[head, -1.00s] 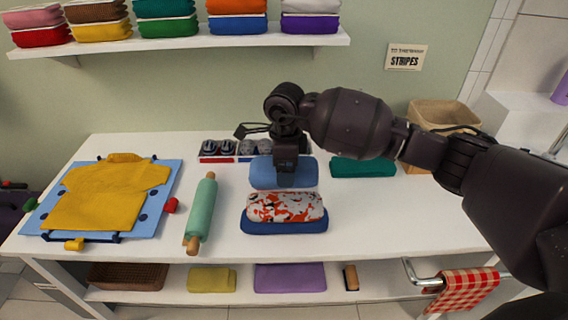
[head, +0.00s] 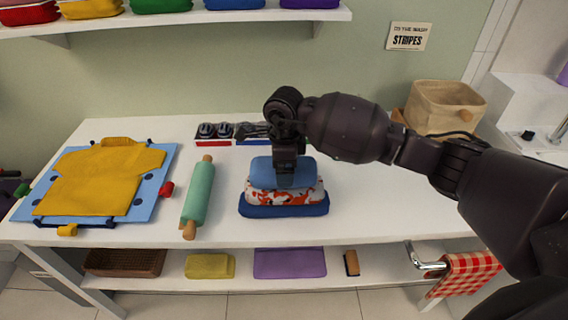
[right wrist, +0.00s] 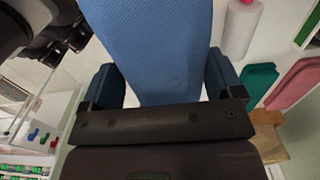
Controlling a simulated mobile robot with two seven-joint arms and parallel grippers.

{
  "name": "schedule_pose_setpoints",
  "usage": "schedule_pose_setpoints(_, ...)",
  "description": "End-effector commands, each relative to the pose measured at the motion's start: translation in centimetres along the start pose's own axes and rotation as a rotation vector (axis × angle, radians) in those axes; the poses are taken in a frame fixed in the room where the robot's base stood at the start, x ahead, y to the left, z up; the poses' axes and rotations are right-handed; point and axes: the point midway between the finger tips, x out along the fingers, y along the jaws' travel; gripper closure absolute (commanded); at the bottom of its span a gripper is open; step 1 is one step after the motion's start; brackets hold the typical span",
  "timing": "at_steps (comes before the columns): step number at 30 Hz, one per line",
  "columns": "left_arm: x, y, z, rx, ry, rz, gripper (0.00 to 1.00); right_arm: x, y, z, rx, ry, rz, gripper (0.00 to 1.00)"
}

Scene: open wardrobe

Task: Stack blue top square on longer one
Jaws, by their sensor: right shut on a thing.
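A light blue folded top (head: 260,174) is held by my right gripper (head: 287,168), over the folded red-and-white patterned cloth (head: 270,198). I cannot tell whether the two touch. The patterned cloth lies on a longer dark blue folded piece (head: 285,211) on the white table. In the right wrist view the blue top (right wrist: 150,45) sits between the two fingers of my right gripper (right wrist: 160,82). My left gripper is not in view.
A green rolling pin (head: 198,195) lies left of the stack. A light blue folding board (head: 148,200) bears a yellow shirt (head: 95,182). A beige basket (head: 440,108) stands at the back right. The table right of the stack looks clear.

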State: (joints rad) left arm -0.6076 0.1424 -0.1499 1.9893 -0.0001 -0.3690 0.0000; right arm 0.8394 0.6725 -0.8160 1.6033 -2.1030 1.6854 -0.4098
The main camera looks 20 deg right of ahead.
Motion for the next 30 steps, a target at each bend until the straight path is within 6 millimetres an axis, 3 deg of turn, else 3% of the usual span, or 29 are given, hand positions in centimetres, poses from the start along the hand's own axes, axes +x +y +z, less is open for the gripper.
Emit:
schedule_pose_setpoints(26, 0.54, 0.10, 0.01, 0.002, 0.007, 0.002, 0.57, 0.72, -0.02, 0.01, 0.000, 0.000, 0.000, 0.27)
schedule_pose_setpoints(27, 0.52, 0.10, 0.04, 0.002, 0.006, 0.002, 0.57, 0.74, -0.01, 0.01, 0.000, 0.000, 0.000, 0.12)
schedule_pose_setpoints(30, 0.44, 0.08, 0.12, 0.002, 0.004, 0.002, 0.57, 0.69, -0.01, 0.01, 0.000, 0.000, -0.001, 0.00)
